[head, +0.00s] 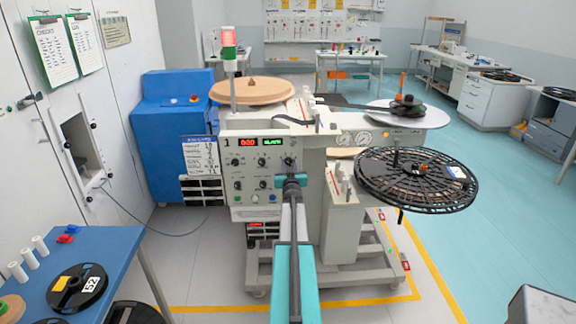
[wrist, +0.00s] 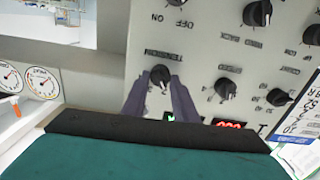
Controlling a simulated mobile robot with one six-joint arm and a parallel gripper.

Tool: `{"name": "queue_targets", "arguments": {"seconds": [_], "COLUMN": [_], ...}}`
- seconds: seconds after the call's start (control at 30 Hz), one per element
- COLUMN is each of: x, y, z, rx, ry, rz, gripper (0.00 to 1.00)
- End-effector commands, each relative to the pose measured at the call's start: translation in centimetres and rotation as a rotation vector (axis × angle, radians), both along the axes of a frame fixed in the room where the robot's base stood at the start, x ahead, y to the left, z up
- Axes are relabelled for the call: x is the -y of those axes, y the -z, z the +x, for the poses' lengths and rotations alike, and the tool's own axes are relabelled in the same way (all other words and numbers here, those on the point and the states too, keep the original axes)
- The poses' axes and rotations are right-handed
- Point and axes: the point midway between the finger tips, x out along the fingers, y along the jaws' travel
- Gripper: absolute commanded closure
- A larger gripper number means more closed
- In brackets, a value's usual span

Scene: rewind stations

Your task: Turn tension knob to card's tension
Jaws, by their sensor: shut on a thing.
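The tension knob (wrist: 160,75) is a small black knob on the grey control panel (wrist: 200,45), with its label beside it. It is the right knob of the top row in the head view (head: 288,162). My gripper (wrist: 160,82) has its two dark fingers on either side of this knob and is shut on it. In the head view my gripper (head: 290,177) is at the panel's right side. A printed white card (head: 200,157) hangs left of the panel, and its edge shows in the wrist view (wrist: 297,125). Its tension value is too small to read.
Other black knobs (wrist: 225,88) sit close beside my fingers. A red display (head: 248,142) and a green display (head: 272,141) are above the knobs. A large black reel (head: 415,178) sticks out at the right. A blue table (head: 70,270) stands at the lower left.

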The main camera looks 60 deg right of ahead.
Motion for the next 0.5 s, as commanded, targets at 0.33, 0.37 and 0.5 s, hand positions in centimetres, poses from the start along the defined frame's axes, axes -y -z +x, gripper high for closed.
{"name": "queue_targets", "arguments": {"seconds": [0.33, 0.37, 0.5], "x": [0.34, 0.34, 0.34], "y": [-0.35, -0.35, -0.33], "z": [-0.2, -0.2, -0.22], "rx": [0.122, 0.125, 0.133], "ry": [0.003, 0.003, 0.003], "rz": [0.079, 0.082, 0.088], "gripper": [0.96, 0.96, 0.96]}}
